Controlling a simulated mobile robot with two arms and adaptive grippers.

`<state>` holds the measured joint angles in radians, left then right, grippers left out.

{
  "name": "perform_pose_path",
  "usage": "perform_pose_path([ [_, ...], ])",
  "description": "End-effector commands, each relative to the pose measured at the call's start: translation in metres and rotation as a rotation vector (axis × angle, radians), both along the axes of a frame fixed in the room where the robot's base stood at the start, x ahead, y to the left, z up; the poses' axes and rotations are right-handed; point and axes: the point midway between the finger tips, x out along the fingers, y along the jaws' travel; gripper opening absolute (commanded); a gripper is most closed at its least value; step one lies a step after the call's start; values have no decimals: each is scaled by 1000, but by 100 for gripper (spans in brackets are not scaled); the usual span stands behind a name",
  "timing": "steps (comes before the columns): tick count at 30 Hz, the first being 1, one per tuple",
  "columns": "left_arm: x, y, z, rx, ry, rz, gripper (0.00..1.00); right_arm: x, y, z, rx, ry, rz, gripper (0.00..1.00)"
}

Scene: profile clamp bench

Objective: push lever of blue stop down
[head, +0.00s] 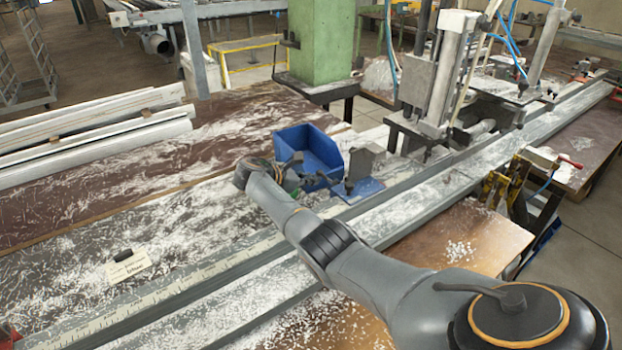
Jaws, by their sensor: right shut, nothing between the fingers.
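The blue stop (366,189) sits on the long metal profile rail, just right of the blue bin. It has a blue base and an upright grey plate. Its lever cannot be told apart clearly from the dark gripper parts beside it. My right gripper (330,182) reaches in from the lower right and points right toward the stop's left side. Its fingers are shut and empty, close to the stop; I cannot tell whether they touch it. My left gripper is not in view.
An open blue bin (310,152) stands right behind my right gripper. The rail's ruler (160,300) runs to the lower left, with a white label card (128,266) nearby. A tall clamp machine (440,80) stands to the right. The shaving-covered table at left is mostly free.

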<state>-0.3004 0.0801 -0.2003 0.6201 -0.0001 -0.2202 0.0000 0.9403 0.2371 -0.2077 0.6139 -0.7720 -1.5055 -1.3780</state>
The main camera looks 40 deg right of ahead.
Motion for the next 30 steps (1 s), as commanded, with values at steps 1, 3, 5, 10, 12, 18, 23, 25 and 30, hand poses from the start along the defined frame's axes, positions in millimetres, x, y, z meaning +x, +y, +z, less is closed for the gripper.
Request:
perform_pose_path([
  [1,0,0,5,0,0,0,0,0,0,3,-2,-19,1,0],
  [3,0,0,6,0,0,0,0,0,0,3,-4,-35,0,0],
  [5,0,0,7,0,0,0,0,0,0,4,-6,-50,0,0],
  [10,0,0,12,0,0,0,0,0,-1,5,-11,-93,0,0],
  [12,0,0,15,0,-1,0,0,0,-1,6,-14,-114,0,0],
  [18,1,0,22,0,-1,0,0,1,-1,10,-23,-181,0,0],
  [23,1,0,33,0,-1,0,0,1,-1,15,-25,-200,0,0],
  [25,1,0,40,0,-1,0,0,1,-1,19,-24,-200,0,0],
  [30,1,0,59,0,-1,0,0,0,-1,28,-31,-259,2,0],
])
